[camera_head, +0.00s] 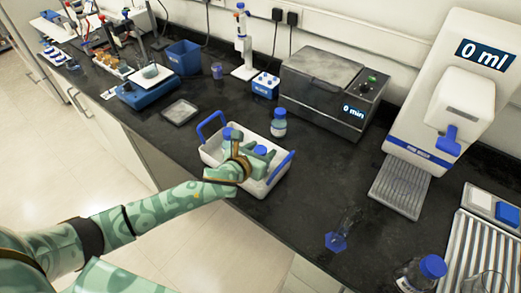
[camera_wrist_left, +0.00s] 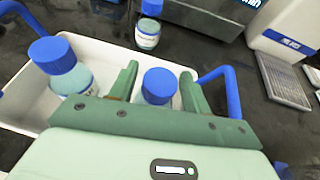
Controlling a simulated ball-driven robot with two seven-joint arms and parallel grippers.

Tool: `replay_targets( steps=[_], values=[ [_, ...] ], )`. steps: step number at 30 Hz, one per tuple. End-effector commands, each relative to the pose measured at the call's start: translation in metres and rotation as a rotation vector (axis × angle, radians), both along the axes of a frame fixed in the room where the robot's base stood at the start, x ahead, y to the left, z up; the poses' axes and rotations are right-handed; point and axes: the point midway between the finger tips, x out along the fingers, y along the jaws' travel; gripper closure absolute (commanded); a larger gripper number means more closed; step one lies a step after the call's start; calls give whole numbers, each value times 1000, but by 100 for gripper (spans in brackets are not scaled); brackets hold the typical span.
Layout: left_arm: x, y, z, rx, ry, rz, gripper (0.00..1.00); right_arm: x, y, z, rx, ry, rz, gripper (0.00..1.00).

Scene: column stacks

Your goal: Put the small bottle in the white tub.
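The white tub (camera_head: 209,155) with two raised blue handles stands on the dark bench; it also fills the left of the left wrist view (camera_wrist_left: 20,95). One blue-capped bottle (camera_wrist_left: 63,68) stands in its left part. My left gripper (camera_head: 255,147) reaches down over the tub's right part. Its fingers are spread on either side of a second blue-capped bottle (camera_wrist_left: 160,86), with narrow gaps seen beside the cap. That bottle's body is mostly hidden by the gripper. Another small blue-capped bottle (camera_head: 278,124) stands upright on the bench just behind the tub. My right gripper is not in view.
A grey bath with a "0 min" display (camera_head: 322,92) stands behind the tub. A white dispenser reading "0 ml" (camera_head: 458,100) stands at the right. A glass cylinder (camera_head: 338,238) and a large blue-capped bottle (camera_head: 420,274) are in front. Bench right of the tub is clear.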

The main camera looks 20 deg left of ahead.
Motion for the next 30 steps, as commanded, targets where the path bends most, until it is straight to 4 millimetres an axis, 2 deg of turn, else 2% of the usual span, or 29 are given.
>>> replay_targets(
  steps=[11, 14, 24, 30],
  values=[
    [-2, 0, 5, -1, 0, 0, 46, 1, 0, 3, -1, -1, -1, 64],
    [-16, 4, 11, 0, 1, -1, 46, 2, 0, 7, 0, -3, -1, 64],
    [-85, 20, 41, -1, 1, -1, 46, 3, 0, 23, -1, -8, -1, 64],
    [-106, 25, 49, -2, 0, 1, 46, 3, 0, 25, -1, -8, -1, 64]
  ],
)
